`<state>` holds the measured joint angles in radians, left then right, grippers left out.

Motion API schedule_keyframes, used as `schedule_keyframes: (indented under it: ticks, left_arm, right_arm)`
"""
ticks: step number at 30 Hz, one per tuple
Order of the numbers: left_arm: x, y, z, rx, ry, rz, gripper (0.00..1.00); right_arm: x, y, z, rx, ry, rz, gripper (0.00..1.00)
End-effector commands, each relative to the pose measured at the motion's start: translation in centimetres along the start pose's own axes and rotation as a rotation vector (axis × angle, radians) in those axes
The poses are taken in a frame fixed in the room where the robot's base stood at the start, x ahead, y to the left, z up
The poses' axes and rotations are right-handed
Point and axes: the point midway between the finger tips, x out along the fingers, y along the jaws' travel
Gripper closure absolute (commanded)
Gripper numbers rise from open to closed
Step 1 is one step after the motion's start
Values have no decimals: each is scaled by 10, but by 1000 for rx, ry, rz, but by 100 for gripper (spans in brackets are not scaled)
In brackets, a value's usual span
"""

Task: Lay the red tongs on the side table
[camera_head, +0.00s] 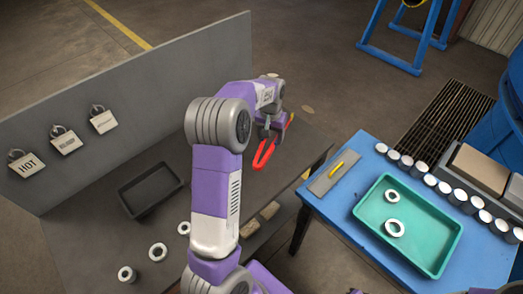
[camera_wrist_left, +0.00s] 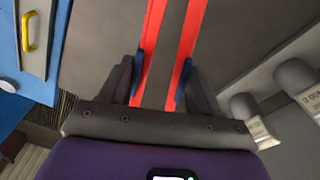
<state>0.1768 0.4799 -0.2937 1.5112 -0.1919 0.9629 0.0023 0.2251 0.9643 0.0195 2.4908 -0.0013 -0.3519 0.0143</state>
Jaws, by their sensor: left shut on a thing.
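The red tongs (camera_head: 263,156) are in my left gripper (camera_head: 273,128), held above the right part of a dark grey table (camera_head: 150,240). In the left wrist view, the two red arms of the tongs (camera_wrist_left: 153,45) run up between the fingers of my left gripper (camera_wrist_left: 162,80), which is shut on them. The far ends of the tongs are out of that view. My left arm hides part of the grey table in the head view. My right gripper is not in view.
A grey panel (camera_head: 150,85) carries several tagged padlocks (camera_head: 66,140). A black tray (camera_head: 150,190) and several metal rings (camera_head: 158,252) are on the grey table. The blue table (camera_head: 335,215) holds a green tray (camera_head: 447,243) with two rings, a yellow-handled plate (camera_head: 322,185) and several cylinders.

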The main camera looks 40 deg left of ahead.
Motion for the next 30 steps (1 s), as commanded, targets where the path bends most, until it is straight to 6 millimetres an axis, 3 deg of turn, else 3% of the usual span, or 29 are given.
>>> schedule_keyframes:
  ticks: [8,15,26,27,30]
  left_arm:
    - [27,-1,2,-1,0,0,45]
    - [64,-1,4,0,1,1,45]
    - [68,-1,4,-1,3,1,45]
    - [68,-1,4,-1,2,1,33]
    - [68,-1,4,-1,2,1,17]
  right_arm:
    - [7,2,0,0,0,0,100]
    - [15,5,-1,-1,0,0,100]
    - [16,6,-1,-1,0,0,100]
    - [16,6,-1,-1,0,0,100]
    - [15,6,-1,-1,0,0,100]
